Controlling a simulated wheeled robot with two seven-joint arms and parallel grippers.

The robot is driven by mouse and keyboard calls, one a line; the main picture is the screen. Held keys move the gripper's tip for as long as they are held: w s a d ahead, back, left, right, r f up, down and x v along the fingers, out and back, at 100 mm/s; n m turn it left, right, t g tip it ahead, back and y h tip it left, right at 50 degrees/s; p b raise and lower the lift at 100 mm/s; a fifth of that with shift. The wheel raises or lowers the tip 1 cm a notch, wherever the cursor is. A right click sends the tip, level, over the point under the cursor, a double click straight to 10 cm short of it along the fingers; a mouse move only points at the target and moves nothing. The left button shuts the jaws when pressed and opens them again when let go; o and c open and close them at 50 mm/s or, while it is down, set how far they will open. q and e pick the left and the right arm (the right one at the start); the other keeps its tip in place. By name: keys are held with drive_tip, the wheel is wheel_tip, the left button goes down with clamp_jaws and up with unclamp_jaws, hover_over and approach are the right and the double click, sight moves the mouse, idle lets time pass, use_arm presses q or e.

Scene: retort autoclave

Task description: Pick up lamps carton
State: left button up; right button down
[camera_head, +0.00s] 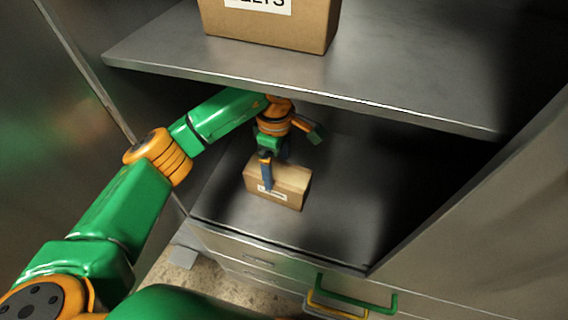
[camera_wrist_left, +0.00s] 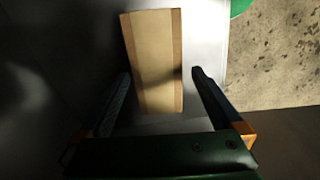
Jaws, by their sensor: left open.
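A small brown carton (camera_head: 294,184) with a white label sits on the lower metal shelf; the label is too small to read, so I cannot confirm that it is the lamps carton. My left gripper (camera_head: 268,174) reaches down over it from above, and one dark finger shows in front of its labelled side. In the left wrist view, the carton (camera_wrist_left: 152,50) lies between and beyond the two spread fingers of my left gripper (camera_wrist_left: 160,75). The fingers are open, with a gap on each side; contact cannot be told. My right gripper is not in view.
A larger carton (camera_head: 270,28), its label partly reading "ELTS", stands on the upper shelf (camera_head: 400,85) above my left forearm. The lower shelf (camera_head: 335,215) is bare to the right of the small carton. Green (camera_head: 355,294) and yellow bars stick out below its front edge.

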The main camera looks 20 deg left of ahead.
sight(278, 172)
use_arm(q)
drive_tip(key=shift+w, duration=0.3)
drive_tip(key=shift+f, duration=0.35)
drive_tip(key=f+p, duration=0.1)
drive_tip(key=f, duration=0.2)
drive_tip(key=f+p, duration=0.1)
drive_tip(key=f, duration=0.1)
drive_tip(key=shift+s+f+p, duration=0.25)
drive_tip(key=shift+f+p, duration=0.05)
drive_tip(key=shift+w+f, duration=0.15)
drive_tip(key=shift+f, duration=0.2)
drive_tip(key=c, duration=1.6)
